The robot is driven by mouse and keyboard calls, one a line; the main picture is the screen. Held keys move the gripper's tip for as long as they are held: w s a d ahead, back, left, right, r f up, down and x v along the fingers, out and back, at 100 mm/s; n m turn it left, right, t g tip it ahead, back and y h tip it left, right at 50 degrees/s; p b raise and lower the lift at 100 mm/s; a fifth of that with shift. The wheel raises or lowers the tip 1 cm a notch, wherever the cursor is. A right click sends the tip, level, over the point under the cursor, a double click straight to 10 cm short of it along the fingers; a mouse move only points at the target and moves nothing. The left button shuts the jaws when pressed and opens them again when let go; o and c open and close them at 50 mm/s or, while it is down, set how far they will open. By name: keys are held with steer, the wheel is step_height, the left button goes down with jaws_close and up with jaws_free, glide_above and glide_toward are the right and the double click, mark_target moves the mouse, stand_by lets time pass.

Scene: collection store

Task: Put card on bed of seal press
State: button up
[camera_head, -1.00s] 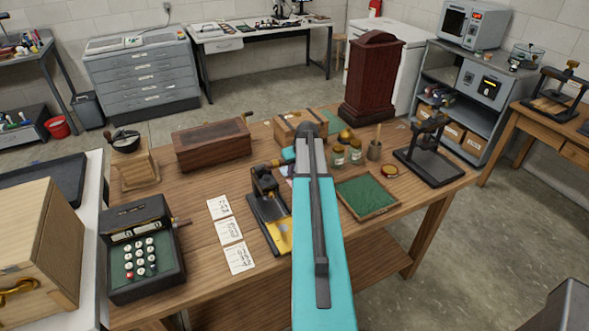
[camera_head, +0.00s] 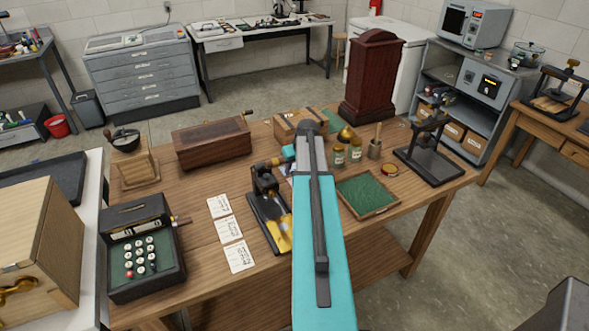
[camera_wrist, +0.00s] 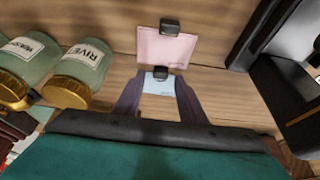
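The seal press (camera_head: 262,184), black with a yellow bed plate, stands on the wooden table just left of my arm in the head view. Its dark frame appears at the right in the wrist view (camera_wrist: 285,92). A pink card (camera_wrist: 150,48) and part of a pale blue card (camera_wrist: 158,88) lie flat on the wood in the wrist view. My gripper (camera_wrist: 166,49) appears open, with two small black pads set apart at opposite edges of the pink card. No clear grip shows. My arm hides most of this area in the head view.
Labelled jars (camera_wrist: 82,65) stand close at the left in the wrist view. Three white cards (camera_head: 229,230) lie left of the press. A green-lined tray (camera_head: 368,194) is right of my arm. A second black press (camera_head: 432,160) stands at the table's right end.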

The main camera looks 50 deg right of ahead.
steer(key=b+v, duration=0.2)
steer(key=v, duration=0.9)
steer(key=shift+r+b, duration=0.3)
steer(key=shift+b, duration=0.05)
steer(key=shift+s, duration=0.15)
steer(key=shift+o, duration=0.5)
steer(key=shift+b, duration=0.5)
steer(key=shift+b, duration=0.4)
steer(key=shift+s+r+b, duration=0.2)
steer(key=shift+r+b, duration=0.45)
steer(key=shift+b, duration=0.25)
steer(key=shift+f, duration=0.15)
steer(key=shift+p+x, duration=0.85)
steer(key=shift+x, duration=3.35)
steer(key=shift+a, duration=0.1)
